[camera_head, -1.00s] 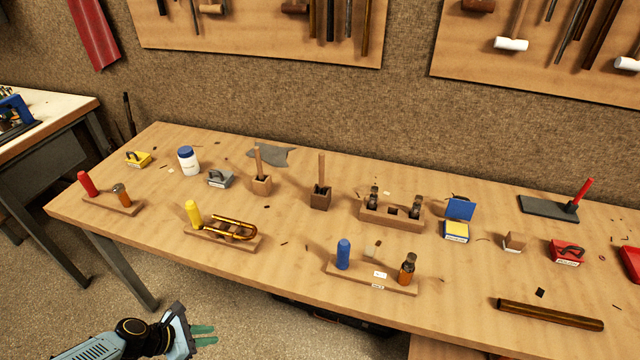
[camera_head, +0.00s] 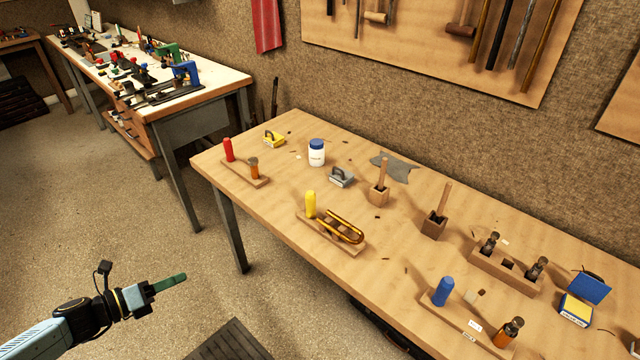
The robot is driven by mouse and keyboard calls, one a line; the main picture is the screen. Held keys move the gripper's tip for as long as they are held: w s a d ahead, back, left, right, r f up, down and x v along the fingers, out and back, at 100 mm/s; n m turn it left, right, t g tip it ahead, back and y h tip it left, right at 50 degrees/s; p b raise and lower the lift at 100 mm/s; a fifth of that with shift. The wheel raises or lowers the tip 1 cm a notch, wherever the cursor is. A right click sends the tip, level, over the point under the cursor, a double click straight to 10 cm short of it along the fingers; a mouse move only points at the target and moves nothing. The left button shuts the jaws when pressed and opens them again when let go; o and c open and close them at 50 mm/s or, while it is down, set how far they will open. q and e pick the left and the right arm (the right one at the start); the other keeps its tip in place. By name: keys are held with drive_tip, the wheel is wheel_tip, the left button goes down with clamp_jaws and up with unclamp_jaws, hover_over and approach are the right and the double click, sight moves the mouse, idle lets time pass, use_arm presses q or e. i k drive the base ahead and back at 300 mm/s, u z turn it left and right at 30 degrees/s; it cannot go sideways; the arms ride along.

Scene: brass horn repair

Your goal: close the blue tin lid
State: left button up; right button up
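The blue tin (camera_head: 575,309) stands on the wooden bench at the far right of the head view. It is a small box with a white label on its front and yellow showing at the top. Its blue lid (camera_head: 590,287) is raised, standing tilted up at the back of the tin. My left gripper (camera_head: 172,282), with green fingers, is over the floor at the lower left, far from the tin and off the bench. Its fingers overlap from this side, so the gap is unclear. My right gripper is out of view.
The wooden bench (camera_head: 290,235) holds a yellow-handled block, a white jar (camera_head: 316,153), wooden holders and a rack with a blue bottle (camera_head: 442,291) left of the tin. A second workbench (camera_head: 150,110) with tools stands at the back left. Open floor lies around my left gripper.

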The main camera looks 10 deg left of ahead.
sight(585, 286)
drive_tip(key=u, duration=0.6)
drive_tip(key=i, duration=0.8)
drive_tip(key=z, duration=1.45)
drive_tip(key=i, duration=0.65)
drive_tip(key=z, duration=2.6)
